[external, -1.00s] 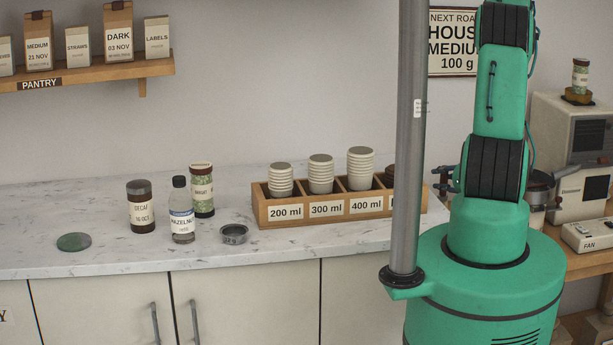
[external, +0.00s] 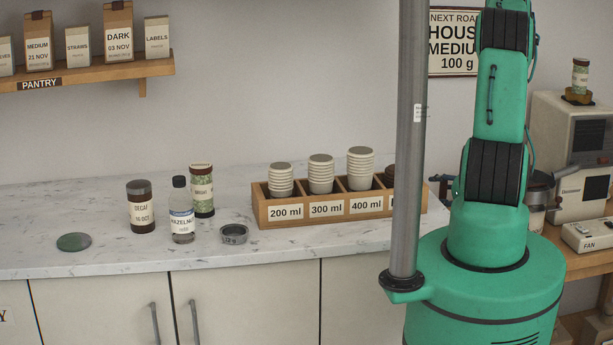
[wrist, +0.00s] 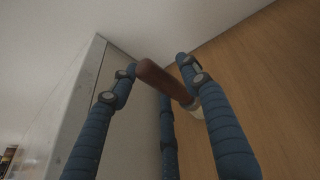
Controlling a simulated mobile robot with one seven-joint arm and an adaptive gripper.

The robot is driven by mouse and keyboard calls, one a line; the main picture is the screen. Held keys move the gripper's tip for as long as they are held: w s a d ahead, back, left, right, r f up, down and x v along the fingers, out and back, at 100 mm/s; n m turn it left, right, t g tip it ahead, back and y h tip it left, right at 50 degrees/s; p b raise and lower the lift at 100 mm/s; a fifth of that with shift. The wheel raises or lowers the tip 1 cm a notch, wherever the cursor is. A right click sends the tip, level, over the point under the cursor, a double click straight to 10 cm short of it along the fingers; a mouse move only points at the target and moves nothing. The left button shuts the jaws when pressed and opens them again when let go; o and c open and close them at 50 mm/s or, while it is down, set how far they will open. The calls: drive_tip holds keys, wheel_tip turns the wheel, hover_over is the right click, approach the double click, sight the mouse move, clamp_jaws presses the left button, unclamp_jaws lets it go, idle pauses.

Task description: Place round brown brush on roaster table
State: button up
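The round brown brush (wrist: 165,80) shows in the wrist view as a brown handle with a pale end at its lower right. It lies at a slant among the blue fingers of my gripper (wrist: 158,72). The left fingertip is beside the handle's end, one finger is behind the handle, and the right finger overlaps the pale end. My gripper appears closed around it. In the external view the brush and most of my gripper are hidden behind my arm. The roaster table (external: 590,262) is at the right, partly hidden by my base.
A scale-like machine labelled FAN (external: 585,238) and a beige roaster (external: 575,140) stand on the roaster table. The marble counter (external: 110,262) at left holds jars, a bottle, a metal ring and a wooden cup box (external: 330,212). A wooden surface (wrist: 260,85) fills the wrist view's right.

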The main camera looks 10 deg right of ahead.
drive_tip(key=shift+r, duration=0.2)
drive_tip(key=p+v, duration=0.1)
drive_tip(key=v, duration=1.1)
drive_tip(key=shift+a, duration=0.1)
idle(0.5)
